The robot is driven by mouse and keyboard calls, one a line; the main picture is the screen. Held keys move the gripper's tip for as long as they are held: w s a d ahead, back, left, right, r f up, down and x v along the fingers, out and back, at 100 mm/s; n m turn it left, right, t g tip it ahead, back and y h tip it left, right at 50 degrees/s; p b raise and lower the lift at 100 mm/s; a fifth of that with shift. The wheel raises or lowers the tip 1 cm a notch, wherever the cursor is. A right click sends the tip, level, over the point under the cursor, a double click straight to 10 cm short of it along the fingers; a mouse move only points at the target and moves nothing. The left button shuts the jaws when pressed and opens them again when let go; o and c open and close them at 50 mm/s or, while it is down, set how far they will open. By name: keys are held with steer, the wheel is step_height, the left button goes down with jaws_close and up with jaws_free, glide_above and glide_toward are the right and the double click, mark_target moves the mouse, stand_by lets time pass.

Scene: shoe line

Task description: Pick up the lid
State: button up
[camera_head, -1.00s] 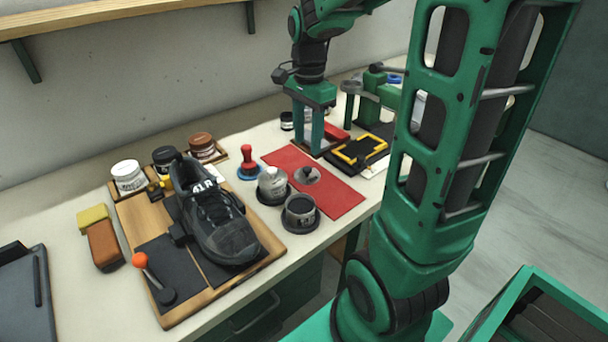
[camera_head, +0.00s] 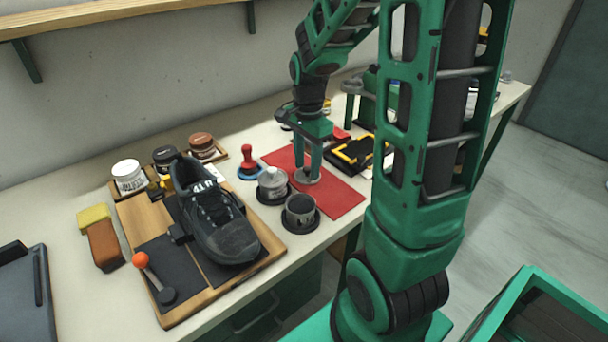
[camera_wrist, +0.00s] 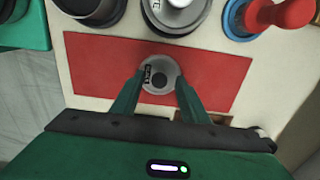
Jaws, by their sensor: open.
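The lid (camera_head: 306,176) is a round grey disc with a dark centre and a small dark label. It lies on the red mat (camera_head: 343,199). My gripper (camera_head: 309,172) points down right over the lid. In the wrist view the lid (camera_wrist: 160,70) sits between the tips of my two green fingers (camera_wrist: 160,82), which stand apart on either side of it. Whether the fingers touch its edge I cannot tell. In the head view the fingers hide part of the lid.
A grey-topped jar (camera_head: 272,184) and a dark open cup (camera_head: 301,212) stand close beside the mat. A red-handled stamp (camera_head: 248,160) is behind them. A black shoe (camera_head: 218,222) sits on a wooden board to the left. A black and yellow tray (camera_head: 355,154) lies to the right.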

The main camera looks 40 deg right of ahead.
jaws_close()
steer(key=shift+r, duration=0.15)
